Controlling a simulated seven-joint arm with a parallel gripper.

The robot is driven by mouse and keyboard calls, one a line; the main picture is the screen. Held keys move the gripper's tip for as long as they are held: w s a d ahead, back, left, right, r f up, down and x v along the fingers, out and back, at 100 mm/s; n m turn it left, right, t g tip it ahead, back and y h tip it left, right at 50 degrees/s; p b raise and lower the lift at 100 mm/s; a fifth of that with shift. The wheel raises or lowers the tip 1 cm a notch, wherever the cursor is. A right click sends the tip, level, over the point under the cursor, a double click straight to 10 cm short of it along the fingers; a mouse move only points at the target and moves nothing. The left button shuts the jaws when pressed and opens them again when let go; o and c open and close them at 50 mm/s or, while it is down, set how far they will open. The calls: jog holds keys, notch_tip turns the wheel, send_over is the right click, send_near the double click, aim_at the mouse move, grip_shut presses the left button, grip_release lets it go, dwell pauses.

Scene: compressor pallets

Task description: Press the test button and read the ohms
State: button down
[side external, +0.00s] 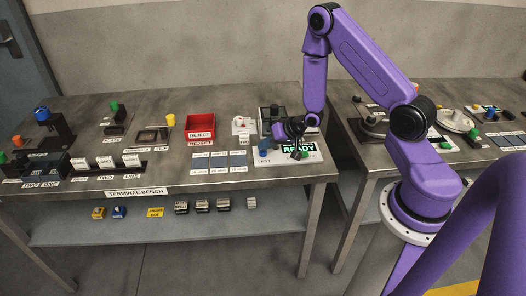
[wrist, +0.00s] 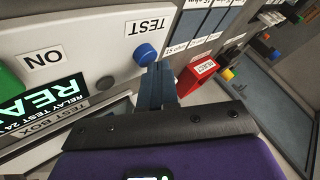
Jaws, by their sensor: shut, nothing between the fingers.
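The white test box (wrist: 75,28) stands at the right end of the bench. Its blue button (wrist: 145,54) sits beside the TEST label (wrist: 148,27). Its lit display (side external: 298,148) reads READY in green, and no ohms figure shows. In the wrist view the display (wrist: 42,96) is partly cut off at the left edge. My gripper (wrist: 156,67) is shut and empty, with its fingertips right at the blue button. I cannot tell whether they touch it.
A green button (wrist: 7,80) by an ON label and a grey round knob (wrist: 105,82) are on the same box. Slate-blue ohm-labelled plates (side external: 219,161) and a red reject bin (side external: 200,127) lie to the left. A second bench (side external: 372,160) stands at the right.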

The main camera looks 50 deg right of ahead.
aim_at(266, 152)
jog(key=shift+f, duration=0.15)
dwell(0.5)
jog(key=shift+r, duration=0.95)
jog(key=shift+r, duration=2.5)
